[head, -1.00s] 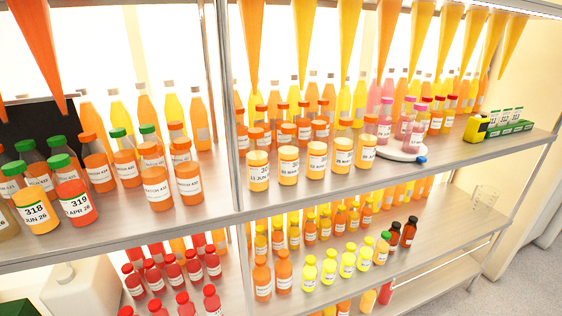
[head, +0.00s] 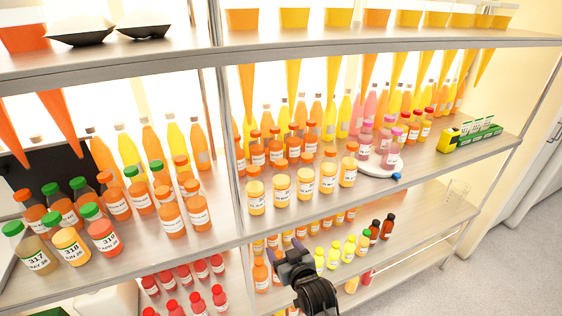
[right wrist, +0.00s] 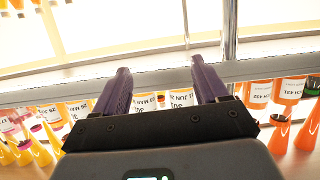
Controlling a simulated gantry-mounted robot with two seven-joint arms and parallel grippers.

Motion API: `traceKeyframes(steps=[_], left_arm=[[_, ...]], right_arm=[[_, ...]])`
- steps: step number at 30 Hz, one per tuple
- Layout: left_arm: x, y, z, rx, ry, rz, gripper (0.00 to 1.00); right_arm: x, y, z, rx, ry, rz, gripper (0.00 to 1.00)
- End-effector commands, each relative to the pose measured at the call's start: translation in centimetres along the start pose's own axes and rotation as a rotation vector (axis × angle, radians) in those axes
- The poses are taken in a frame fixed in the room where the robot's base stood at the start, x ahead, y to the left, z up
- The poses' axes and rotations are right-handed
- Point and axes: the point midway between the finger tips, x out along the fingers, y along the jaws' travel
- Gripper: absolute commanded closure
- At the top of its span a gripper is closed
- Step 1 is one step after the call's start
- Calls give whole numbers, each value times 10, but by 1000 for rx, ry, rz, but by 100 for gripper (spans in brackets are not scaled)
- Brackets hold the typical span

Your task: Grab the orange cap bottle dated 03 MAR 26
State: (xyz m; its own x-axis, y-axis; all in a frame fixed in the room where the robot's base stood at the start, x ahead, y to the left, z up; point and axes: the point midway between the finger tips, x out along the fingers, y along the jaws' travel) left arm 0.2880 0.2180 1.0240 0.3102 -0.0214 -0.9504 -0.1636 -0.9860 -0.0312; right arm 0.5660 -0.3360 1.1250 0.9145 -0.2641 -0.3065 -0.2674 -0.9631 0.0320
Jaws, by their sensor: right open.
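A front row of orange-capped bottles with yellow-orange juice stands on the middle shelf: the leftmost bottle (head: 255,197), then a second (head: 281,190), a third (head: 304,184), a fourth (head: 327,178) and a fifth (head: 348,172). Their dates are too small to read surely, so I cannot tell which is 03 MAR 26. My right gripper (head: 287,249) is open and empty, below and in front of this row near the shelf edge. In the right wrist view the gripper (right wrist: 158,75) points at the shelf edge, with inverted labels including a JUN one (right wrist: 181,98) behind it. My left gripper is out of view.
The metal shelf edge (head: 400,180) and an upright post (head: 228,130) bound the row. More orange-capped bottles stand close behind. Green-capped bottles (head: 102,235) stand left. Juice cones hang above.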

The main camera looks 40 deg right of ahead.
Motion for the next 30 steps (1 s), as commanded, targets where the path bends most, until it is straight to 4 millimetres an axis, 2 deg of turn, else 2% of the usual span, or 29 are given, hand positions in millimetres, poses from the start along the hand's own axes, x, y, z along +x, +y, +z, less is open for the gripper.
traceKeyframes(steps=[1,3,6,9,12,16,24,30], left_arm=[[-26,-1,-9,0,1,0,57],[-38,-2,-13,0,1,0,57],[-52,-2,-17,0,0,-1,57],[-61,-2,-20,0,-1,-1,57],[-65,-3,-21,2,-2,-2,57],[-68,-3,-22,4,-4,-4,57],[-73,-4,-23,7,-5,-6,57],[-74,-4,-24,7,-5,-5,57]], right_arm=[[2,8,-42,14,55,29,27],[8,17,-73,28,126,67,27],[13,30,-109,43,205,114,27],[16,38,-133,54,260,148,27],[18,43,-147,59,294,168,27],[30,48,-157,59,310,178,27],[63,55,-167,60,311,179,27],[72,56,-169,61,309,178,27]])
